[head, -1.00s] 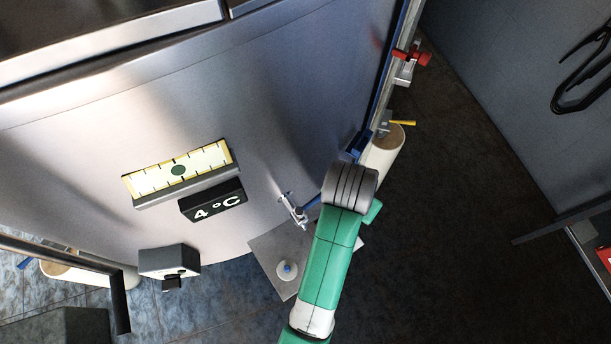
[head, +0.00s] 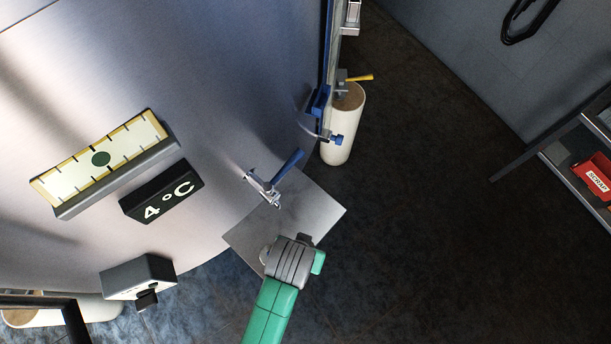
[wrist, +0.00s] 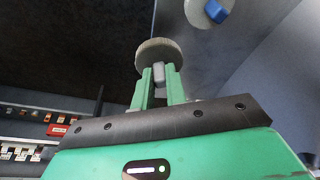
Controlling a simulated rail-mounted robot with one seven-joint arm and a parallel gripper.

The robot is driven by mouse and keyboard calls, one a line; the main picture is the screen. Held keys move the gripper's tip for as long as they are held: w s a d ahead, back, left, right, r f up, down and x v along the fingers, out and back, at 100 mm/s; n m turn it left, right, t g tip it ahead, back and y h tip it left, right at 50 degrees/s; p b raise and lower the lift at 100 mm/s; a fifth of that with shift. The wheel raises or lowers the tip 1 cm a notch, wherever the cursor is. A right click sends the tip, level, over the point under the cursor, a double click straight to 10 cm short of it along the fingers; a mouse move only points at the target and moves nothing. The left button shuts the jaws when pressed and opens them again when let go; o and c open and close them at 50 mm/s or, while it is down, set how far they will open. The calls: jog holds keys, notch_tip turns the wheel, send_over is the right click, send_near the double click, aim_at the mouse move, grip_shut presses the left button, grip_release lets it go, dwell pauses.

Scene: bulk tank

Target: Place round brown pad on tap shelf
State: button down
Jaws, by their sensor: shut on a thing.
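My gripper (wrist: 160,84) shows in the wrist view with its two green fingers shut on the grey grip of the round brown pad (wrist: 159,50). The pad sits just beyond the fingertips. In the head view my wrist covers the gripper, and I cannot make out the pad. The tap shelf (head: 318,207) is a flat grey metal plate below the tap (head: 265,189), which has a blue handle. My wrist is over the shelf's near edge. I cannot tell the pad's height above the plate.
The tank wall (head: 220,90) rises behind. The shelf's right part is bare.

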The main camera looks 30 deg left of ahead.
jog(key=w+a, duration=0.1)
jog(key=w, duration=0.3)
jog(key=w+a+b, duration=0.1)
jog(key=w, duration=0.3)
jog(key=w+a+f, duration=0.1)
jog(key=w, duration=0.4)
jog(key=shift+a+f+b, duration=0.1)
jog(key=shift+a+b, duration=0.1)
jog(key=shift+b, duration=0.15)
jog(key=shift+s+f+b, duration=0.15)
jog(key=shift+f+b, duration=0.3)
jog(key=shift+f, duration=1.3)
jog(key=shift+f, duration=0.15)
jog(key=c, duration=1.4)
grip_release()
jog(key=shift+c, duration=0.2)
jog(key=p+v, duration=0.3)
jog(key=v, duration=0.9)
